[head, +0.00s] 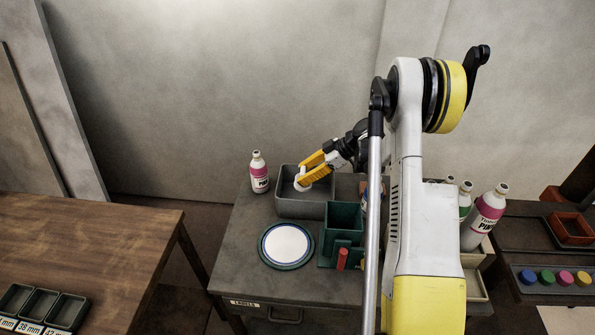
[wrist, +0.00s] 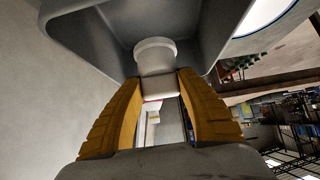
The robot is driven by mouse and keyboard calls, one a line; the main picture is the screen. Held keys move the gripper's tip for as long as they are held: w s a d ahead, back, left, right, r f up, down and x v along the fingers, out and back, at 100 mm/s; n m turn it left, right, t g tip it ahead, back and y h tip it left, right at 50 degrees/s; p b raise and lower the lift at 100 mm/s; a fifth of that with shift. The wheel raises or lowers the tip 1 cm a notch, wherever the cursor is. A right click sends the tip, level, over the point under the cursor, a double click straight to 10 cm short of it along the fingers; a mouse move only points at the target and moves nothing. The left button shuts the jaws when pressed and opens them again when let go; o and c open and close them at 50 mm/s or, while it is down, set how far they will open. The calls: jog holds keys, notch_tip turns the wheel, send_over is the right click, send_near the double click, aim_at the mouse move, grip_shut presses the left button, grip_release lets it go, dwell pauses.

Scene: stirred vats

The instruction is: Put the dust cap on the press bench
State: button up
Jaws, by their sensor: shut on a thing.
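My gripper (head: 307,172) has yellow fingers and is shut on a small white piece, which looks like the dust cap (head: 303,184). It is at the open top of a grey bin (head: 301,209) on the dark grey workbench. In the wrist view the white cap (wrist: 155,55) has a round wider end and a narrower stem between the fingertips (wrist: 160,85). The grey bin's wall (wrist: 95,45) surrounds it there. Whether the cap touches the bin is unclear. No readable sign names the press bench; a wooden table (head: 90,240) stands at left.
On the workbench (head: 245,282) are a pink-labelled bottle (head: 259,172), a round blue-rimmed plate (head: 286,245) and a green box (head: 344,222). More bottles (head: 484,217) stand at right, partly behind my arm. Small trays (head: 38,303) sit on the wooden table's front, its rest clear.

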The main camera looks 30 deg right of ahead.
aim_at(310, 185)
jog(key=shift+f+b, duration=1.45)
jog(key=shift+f, duration=1.8)
jog(key=shift+f, duration=0.3)
jog(key=o, duration=1.3)
